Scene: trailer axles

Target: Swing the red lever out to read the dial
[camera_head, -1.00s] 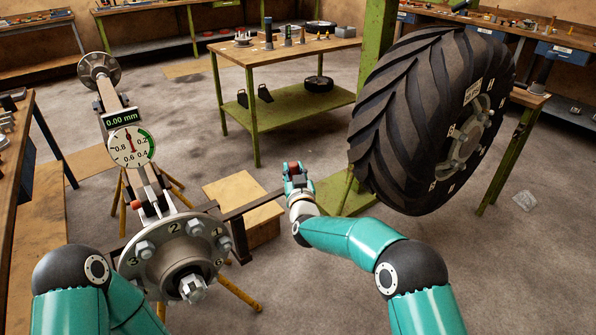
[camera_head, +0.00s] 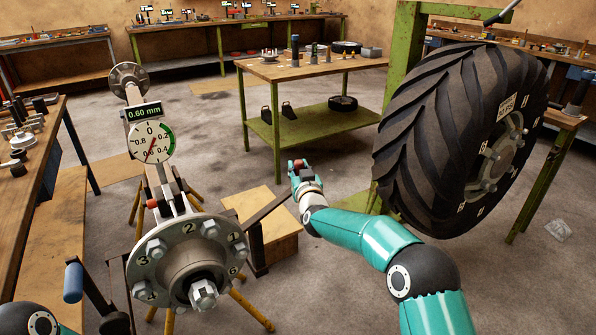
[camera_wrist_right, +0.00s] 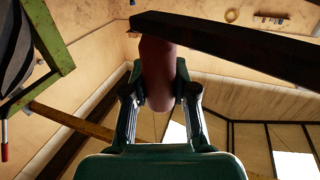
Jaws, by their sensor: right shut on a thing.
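The dial gauge (camera_head: 151,142) is mounted on the axle beam, with a white face and a display above it reading 0.60 mm. Its red needle points down and slightly left. The lever's dark bar (camera_head: 266,211) runs from beside the wheel hub (camera_head: 190,252) up and right towards my right gripper (camera_head: 299,168). In the right wrist view, my right gripper (camera_wrist_right: 160,105) is shut on the lever's dull red handle (camera_wrist_right: 158,72), which joins the dark bar. The fingers partly hide the handle. My left gripper is out of view; only part of that arm shows at bottom left.
A large tyre (camera_head: 440,130) hangs close on the right by a green post (camera_head: 402,60). A wooden box (camera_head: 275,240) stands behind the bar. A blue-handled crank (camera_head: 73,283) is at lower left.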

